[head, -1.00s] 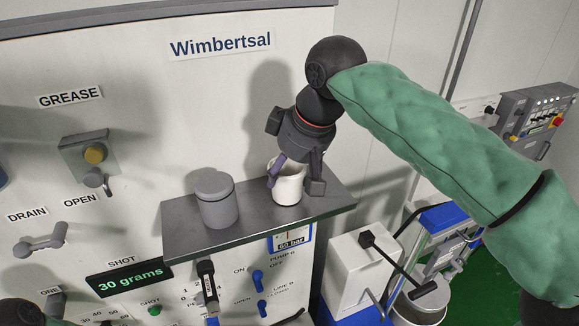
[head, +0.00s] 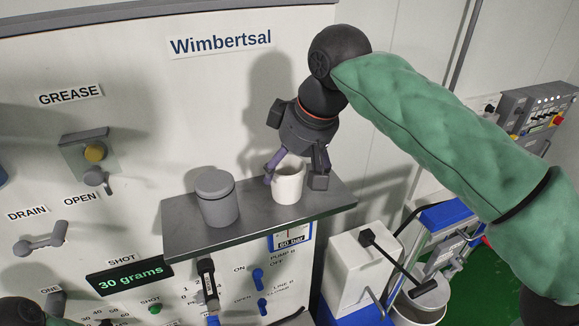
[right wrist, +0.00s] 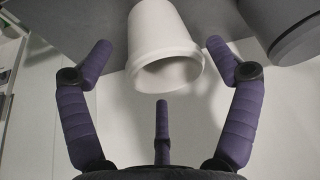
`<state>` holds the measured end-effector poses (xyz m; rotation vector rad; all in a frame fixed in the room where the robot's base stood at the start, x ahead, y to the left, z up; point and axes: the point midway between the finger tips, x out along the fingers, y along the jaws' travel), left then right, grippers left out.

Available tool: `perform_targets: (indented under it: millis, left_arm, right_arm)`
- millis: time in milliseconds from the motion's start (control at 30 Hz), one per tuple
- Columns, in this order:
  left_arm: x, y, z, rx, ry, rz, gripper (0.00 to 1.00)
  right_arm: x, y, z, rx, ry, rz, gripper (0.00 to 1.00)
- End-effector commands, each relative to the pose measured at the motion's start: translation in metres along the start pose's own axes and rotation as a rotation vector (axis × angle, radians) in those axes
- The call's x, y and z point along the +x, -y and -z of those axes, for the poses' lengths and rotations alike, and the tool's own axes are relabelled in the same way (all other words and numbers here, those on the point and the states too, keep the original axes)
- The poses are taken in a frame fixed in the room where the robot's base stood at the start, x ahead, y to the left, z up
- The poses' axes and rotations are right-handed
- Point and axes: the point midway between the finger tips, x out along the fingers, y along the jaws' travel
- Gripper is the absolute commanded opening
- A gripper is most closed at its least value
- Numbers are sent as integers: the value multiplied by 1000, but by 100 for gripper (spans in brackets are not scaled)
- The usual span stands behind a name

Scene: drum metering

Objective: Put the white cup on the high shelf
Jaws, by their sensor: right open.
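The white cup (head: 287,183) stands upright on the grey metal shelf (head: 240,228), near its right end. In the right wrist view the cup (right wrist: 163,45) sits ahead of the fingers, its open rim towards the camera. My right gripper (head: 294,180) is above and around the cup in the head view, its fingers spread. In the right wrist view the right gripper (right wrist: 160,70) is open, with visible gaps between its purple fingers and the cup. A dark piece of my left arm shows at the lower left of the head view; its fingers do not show.
A grey lidded canister (head: 217,201) stands on the shelf left of the cup. The panel below carries levers, blue switches (head: 258,277) and a display (head: 129,277). A white box (head: 357,262) and a bucket (head: 420,302) stand at the lower right.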

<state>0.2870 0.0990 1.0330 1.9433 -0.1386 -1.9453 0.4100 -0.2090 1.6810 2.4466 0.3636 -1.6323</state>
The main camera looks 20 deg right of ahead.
Motion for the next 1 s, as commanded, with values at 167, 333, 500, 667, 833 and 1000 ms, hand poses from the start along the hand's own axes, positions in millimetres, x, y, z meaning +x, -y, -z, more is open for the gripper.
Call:
perform_targets:
  millis: [167, 333, 500, 667, 833, 1000]
  left_arm:
    - [2, 1, 0, 0, 0, 0, 40]
    - [1, 0, 0, 0, 0, 0, 40]
    - [-1, 0, 0, 0, 0, 0, 40]
    - [-2, -1, 0, 0, 0, 0, 40]
    - [-2, -1, 0, 0, 0, 0, 40]
    - [-2, -1, 0, 0, 0, 0, 40]
  right_arm:
    - [-35, 1, 1, -1, -5, 1, 89]
    - [-69, 1, 1, -2, -4, 1, 89]
    - [-94, 1, 1, -2, -1, 0, 89]
    - [-106, 0, 0, -1, 0, 0, 89]
    - [-108, 0, 0, 0, 0, 0, 89]
    - [-108, 0, 0, 0, 0, 0, 89]
